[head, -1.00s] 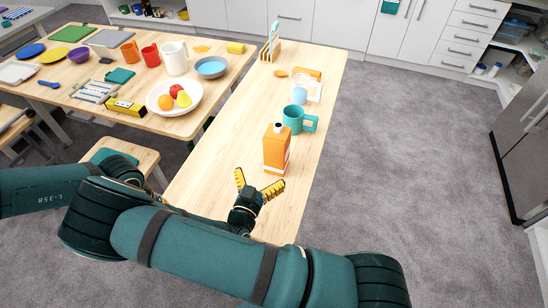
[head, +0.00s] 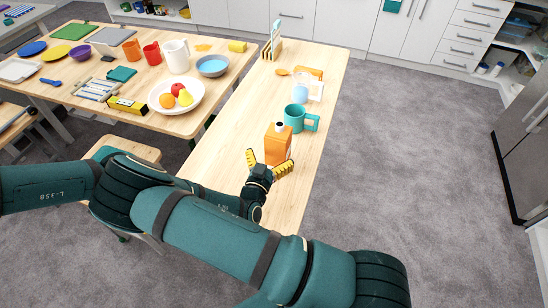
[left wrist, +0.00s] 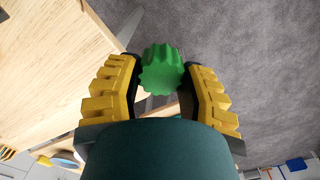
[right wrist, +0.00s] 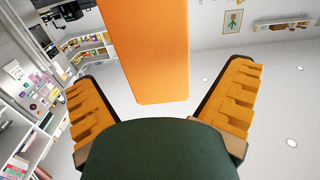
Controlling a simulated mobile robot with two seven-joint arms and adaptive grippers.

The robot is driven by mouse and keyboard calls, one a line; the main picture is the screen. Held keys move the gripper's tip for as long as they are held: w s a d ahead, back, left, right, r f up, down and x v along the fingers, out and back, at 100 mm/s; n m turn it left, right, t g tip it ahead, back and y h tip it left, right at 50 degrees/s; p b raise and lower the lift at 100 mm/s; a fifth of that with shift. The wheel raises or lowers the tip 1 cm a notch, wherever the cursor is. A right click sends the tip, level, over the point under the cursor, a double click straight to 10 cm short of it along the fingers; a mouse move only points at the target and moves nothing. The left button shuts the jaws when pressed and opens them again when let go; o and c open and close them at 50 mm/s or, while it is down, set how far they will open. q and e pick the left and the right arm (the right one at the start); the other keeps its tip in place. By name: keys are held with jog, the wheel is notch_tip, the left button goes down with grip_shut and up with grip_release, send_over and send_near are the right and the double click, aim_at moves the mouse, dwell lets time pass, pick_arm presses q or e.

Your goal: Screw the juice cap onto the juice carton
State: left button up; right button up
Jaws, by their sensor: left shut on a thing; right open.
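The orange juice carton (head: 277,146) stands upright on the wooden table, with a small spout on its top. My right gripper (head: 268,159) is open and low at the near side of the carton, its yellow fingers spread. In the right wrist view the carton (right wrist: 155,50) is between and beyond the open fingers, with gaps on both sides. The green ribbed juice cap (left wrist: 161,70) is held between the fingertips of my left gripper (left wrist: 160,82). The left gripper and the cap cannot be made out in the head view.
A teal mug (head: 297,118) stands just behind the carton, with a clear jug (head: 300,94) beyond it. A second table at the left bears a fruit bowl (head: 158,98), cups and plates. The table's right edge is close to the carton. Table space left of the carton is clear.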

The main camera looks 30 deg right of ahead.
aim_at(274, 152)
jog(key=x, duration=0.5)
jog(key=shift+s+d+f, duration=0.1)
jog(key=shift+s+d, duration=0.1)
jog(key=c, duration=1.2)
